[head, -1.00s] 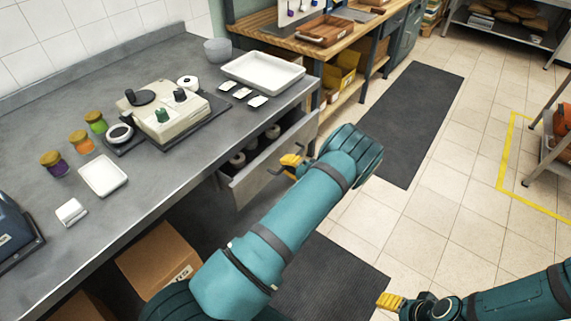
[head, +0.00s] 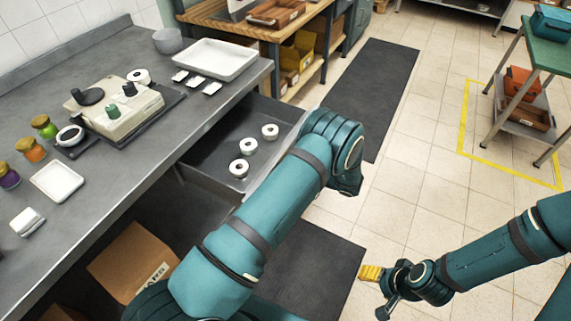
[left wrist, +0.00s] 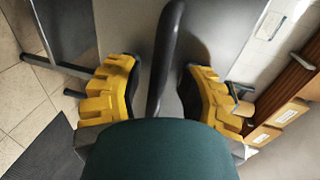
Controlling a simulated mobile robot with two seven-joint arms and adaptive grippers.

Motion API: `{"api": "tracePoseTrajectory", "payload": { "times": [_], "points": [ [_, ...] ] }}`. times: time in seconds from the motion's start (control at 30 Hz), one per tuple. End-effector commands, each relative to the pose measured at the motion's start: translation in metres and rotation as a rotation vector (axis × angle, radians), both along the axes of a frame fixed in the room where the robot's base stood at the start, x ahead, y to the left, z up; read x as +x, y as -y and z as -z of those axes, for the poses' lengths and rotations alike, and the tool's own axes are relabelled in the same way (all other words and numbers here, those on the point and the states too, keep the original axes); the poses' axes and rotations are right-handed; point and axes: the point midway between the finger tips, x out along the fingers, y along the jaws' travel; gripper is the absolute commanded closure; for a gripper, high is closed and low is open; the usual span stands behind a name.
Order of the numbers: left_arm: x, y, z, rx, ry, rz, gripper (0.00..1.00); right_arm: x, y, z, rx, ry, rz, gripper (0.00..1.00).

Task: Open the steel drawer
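The steel drawer (head: 212,152) under the grey counter is pulled well out in the head view, with several white rolls on its floor. My left arm covers part of its front, and my left gripper is hidden there. In the left wrist view my left gripper (left wrist: 159,88) has its yellow fingers apart, one on each side of the dark bar handle (left wrist: 168,40). Gaps show between the bar and both fingers. My right gripper (head: 371,273) is over the floor at the lower right, away from the drawer; its opening is not clear.
The counter (head: 130,190) carries a white tray (head: 214,59), a scale-like device (head: 120,107) and small jars. A cardboard box (head: 133,262) sits below it. A wooden bench (head: 255,30) stands behind and a green-topped table (head: 548,40) at right.

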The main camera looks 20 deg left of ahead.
Motion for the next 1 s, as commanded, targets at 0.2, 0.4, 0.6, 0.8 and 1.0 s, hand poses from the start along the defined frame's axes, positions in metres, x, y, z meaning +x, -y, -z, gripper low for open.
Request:
{"api": "tracePoseTrajectory", "payload": {
  "times": [0.2,0.4,0.6,0.8,1.0],
  "points": [
    [0.000,-0.001,-0.001,0.001,0.001,-0.001,0.59,0.000,0.000,0.000,0.000,0.000,-0.001,0.36],
    [0.000,0.010,-0.002,0.000,0.001,0.002,0.59,0.000,0.000,0.000,0.000,0.000,0.000,0.36],
    [-0.003,0.045,-0.010,-0.001,0.002,0.002,0.59,0.000,0.000,0.000,0.000,0.000,0.000,0.36],
    [-0.006,0.083,-0.018,0.000,0.002,0.001,0.59,0.000,0.000,0.000,0.000,0.000,0.000,0.36],
    [-0.008,0.108,-0.023,0.000,0.002,0.000,0.59,0.000,0.000,0.000,0.000,0.000,0.000,0.36]
  ]
}}
